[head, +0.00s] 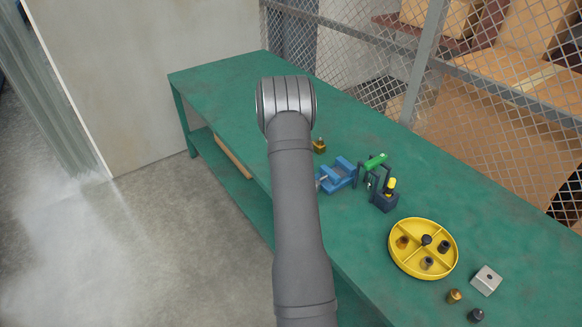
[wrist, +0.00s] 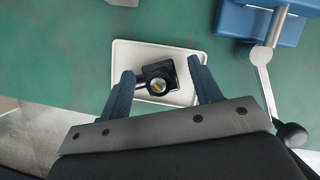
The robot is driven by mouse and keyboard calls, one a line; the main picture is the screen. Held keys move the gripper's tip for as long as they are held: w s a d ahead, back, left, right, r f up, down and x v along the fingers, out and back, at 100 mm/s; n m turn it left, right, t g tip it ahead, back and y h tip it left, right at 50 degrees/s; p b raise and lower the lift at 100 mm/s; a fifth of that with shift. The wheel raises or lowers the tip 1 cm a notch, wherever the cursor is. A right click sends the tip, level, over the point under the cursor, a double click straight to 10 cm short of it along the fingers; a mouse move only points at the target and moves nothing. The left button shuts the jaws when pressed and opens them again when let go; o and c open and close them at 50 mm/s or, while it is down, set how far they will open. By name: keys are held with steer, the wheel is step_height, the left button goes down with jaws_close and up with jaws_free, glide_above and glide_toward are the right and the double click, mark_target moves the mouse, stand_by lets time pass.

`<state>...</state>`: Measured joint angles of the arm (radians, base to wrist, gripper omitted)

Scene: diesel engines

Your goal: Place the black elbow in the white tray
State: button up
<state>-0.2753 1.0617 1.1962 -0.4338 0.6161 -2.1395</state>
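In the wrist view the black elbow (wrist: 158,74) lies over the floor of the white tray (wrist: 183,55), with a light, yellowish opening facing up. I cannot tell for certain that it rests on the tray floor. My gripper (wrist: 160,68) is open, its two dark blue fingers spread on either side of the elbow. The left finger is very close to the elbow or touching it; a gap shows at the right finger. The near part of the tray is hidden behind the gripper. In the head view my arm hides the gripper, tray and elbow.
A blue vise (head: 337,175) stands on the green bench (head: 222,82); its handle bar (wrist: 263,80) is close right of my gripper. Farther right are a green-handled tool (head: 375,161), a yellow divided tray (head: 393,262) with small fittings, and a grey block (head: 487,280).

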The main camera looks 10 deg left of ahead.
steer(key=shift+r, duration=0.1)
steer(key=v, duration=1.2)
steer(key=x, duration=1.2)
steer(key=shift+r, duration=1.25)
